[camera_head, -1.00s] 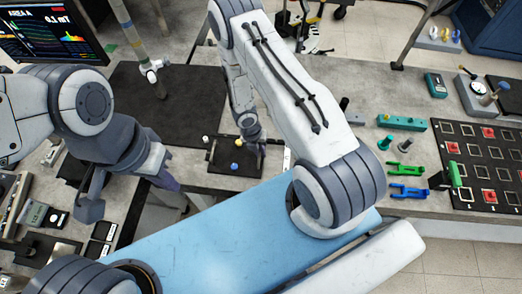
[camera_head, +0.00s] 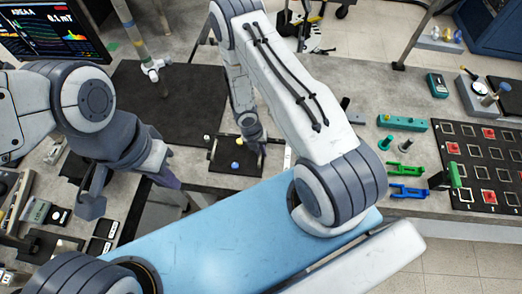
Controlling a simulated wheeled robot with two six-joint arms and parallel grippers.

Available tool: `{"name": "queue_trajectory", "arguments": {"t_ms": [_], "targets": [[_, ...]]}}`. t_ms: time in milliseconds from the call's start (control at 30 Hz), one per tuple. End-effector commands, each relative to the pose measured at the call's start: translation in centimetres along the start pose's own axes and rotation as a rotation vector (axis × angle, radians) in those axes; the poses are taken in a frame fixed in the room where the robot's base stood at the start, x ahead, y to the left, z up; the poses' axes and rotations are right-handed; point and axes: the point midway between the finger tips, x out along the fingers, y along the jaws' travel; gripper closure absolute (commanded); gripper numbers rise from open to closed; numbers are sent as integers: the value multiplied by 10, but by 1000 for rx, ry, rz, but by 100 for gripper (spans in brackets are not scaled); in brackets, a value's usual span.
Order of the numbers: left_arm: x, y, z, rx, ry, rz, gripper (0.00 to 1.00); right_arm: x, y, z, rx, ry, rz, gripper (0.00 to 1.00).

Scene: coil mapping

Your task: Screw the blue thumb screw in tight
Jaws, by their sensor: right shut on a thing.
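A small black plate (camera_head: 222,166) lies on the grey bench, with small coloured knobs on it. A small blue knob (camera_head: 235,165), which looks like the blue thumb screw, shows near its front, and a yellow knob (camera_head: 239,140) near its back. My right gripper (camera_head: 256,149) points down at the plate's right side. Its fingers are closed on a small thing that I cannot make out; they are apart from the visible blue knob. My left gripper (camera_head: 172,181) hangs at the bench's front edge, left of the plate; its jaw opening is too small to tell.
A large black mat (camera_head: 166,105) lies behind the plate, with an upright probe (camera_head: 154,75) over it. A monitor (camera_head: 50,35) stands at upper left.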

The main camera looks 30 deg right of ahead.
Motion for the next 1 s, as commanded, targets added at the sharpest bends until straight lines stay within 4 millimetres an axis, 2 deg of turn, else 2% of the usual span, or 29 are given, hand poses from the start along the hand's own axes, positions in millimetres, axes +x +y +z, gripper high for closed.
{"name": "queue_trajectory", "arguments": {"t_ms": [33, 100, 133, 900, 1000], "targets": [[0, 0, 0, 0, 0, 0, 100, -3, 8, 6, -5, -12, 21, 83], [0, 0, 0, 0, 0, 0, 100, -3, 8, 6, -5, -12, 21, 56], [0, 0, 0, 0, 0, 0, 100, -3, 8, 6, -4, -11, 20, 52], [1, 0, 0, 8, 0, 0, 100, 2, 0, 0, 0, 1, 3, 52], [-2, 0, 0, 10, 0, 0, 100, -7, 0, 0, 1, 0, 3, 52]]}}
